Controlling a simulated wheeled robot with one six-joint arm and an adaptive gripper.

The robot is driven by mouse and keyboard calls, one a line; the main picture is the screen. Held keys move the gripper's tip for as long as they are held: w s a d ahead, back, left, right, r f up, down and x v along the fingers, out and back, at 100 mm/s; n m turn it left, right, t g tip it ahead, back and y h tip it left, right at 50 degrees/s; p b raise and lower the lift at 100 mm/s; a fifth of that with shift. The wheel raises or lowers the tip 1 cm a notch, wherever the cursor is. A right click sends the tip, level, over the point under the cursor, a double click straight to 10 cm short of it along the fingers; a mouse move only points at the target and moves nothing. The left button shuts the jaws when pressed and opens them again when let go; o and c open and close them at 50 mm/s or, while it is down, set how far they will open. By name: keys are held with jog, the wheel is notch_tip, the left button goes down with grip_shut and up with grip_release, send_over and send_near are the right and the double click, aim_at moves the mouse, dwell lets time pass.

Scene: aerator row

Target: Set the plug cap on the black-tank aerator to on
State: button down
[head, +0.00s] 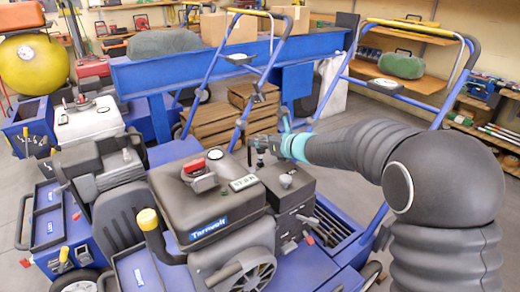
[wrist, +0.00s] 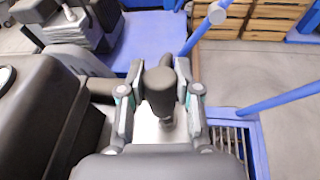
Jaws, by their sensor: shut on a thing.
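The black-tank aerator (head: 205,205) stands in the foreground of the head view, with a red-topped filler cap (head: 197,172) on its tank. My gripper (head: 260,150) is just behind the tank, at the engine's far side. In the wrist view my gripper (wrist: 159,100) is shut on the plug cap (wrist: 158,82), a dark elbow-shaped boot between the two fingers. A narrow stem shows below the cap; I cannot tell whether the cap is seated on the plug. The black tank (wrist: 38,100) is at the left there.
A second aerator with a white tank (head: 88,120) stands at the left. Blue handle bars (head: 335,85) rise close to my arm, and a blue tube (wrist: 285,98) is right of my gripper. A blue bench (head: 180,72) and wooden crates (head: 205,122) are behind.

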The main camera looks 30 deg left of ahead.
jog(key=shift+s+f+b, duration=0.1)
jog(key=shift+b, duration=0.3)
jog(key=c, duration=0.8)
grip_release()
jog(key=shift+d, duration=0.1)
jog(key=shift+d, duration=0.25)
jog(key=v, duration=1.1)
jog(key=shift+s+d+f, duration=0.1)
jog(key=shift+s+d, duration=0.05)
jog(key=shift+d, duration=0.05)
